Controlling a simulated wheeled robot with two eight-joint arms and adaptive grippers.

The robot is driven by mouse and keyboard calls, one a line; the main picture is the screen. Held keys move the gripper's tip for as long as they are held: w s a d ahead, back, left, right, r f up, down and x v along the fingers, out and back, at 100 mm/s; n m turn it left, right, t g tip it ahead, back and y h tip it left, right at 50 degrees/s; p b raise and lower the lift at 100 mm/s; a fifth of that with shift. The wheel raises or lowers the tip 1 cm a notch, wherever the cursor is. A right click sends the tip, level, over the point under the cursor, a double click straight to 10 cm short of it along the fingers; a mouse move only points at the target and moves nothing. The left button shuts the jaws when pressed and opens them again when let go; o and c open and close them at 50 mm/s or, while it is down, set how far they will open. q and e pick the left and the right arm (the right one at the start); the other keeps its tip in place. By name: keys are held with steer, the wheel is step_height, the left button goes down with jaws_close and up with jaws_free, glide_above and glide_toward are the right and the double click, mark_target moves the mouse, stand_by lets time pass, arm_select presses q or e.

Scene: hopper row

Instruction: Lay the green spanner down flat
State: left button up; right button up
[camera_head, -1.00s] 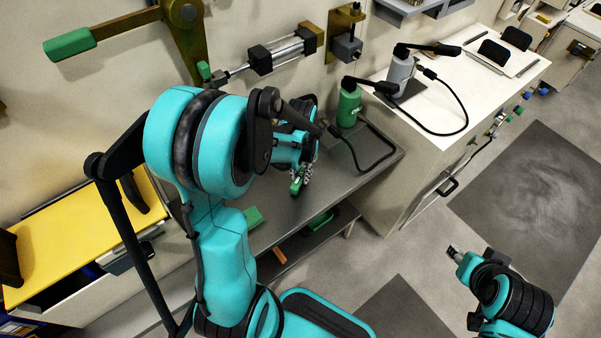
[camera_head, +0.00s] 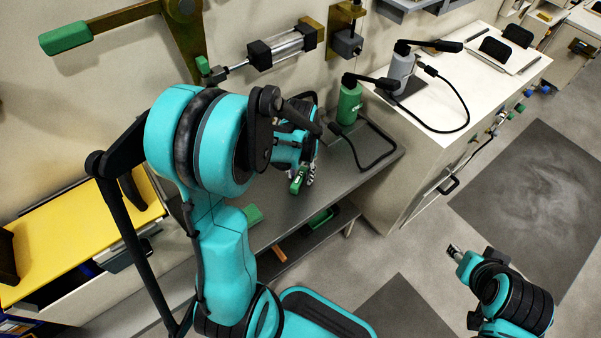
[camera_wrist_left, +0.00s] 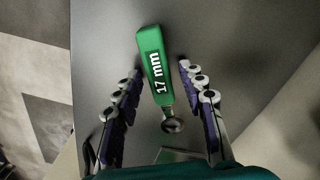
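The green spanner (camera_wrist_left: 153,65), marked "17 mm", shows in the left wrist view with its metal ring end toward the gripper. It appears to lie along the grey bench top (camera_wrist_left: 240,40); any slight tilt is hard to tell. My left gripper (camera_wrist_left: 160,72) is open, one finger on each side of the spanner, with a visible gap at least on the right. In the head view the spanner (camera_head: 297,182) is a small green piece at the left gripper (camera_head: 304,178), low over the bench, partly hidden by the hand. My right gripper (camera_head: 454,251) is away over the floor, its fingers too small to read.
A green bottle-like tool (camera_head: 349,103) with a black lever and cable stands on the bench right of the hand. A green block (camera_head: 252,215) lies near the bench's front edge. A white cabinet (camera_head: 385,190) bounds the right side. A cylinder (camera_head: 285,50) is mounted behind.

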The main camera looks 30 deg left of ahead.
arm_select(q)
step_height(320, 180, up, 12)
stand_by(0.7)
stand_by(0.7)
steer(key=s+d+r+m+t, duration=0.1)
steer(key=s+d+r+t, duration=0.1)
steer(key=s+d+t, duration=0.5)
steer(key=shift+s+d+r, duration=0.15)
steer(key=shift+s+d, duration=0.55)
steer(key=shift+d, duration=0.8)
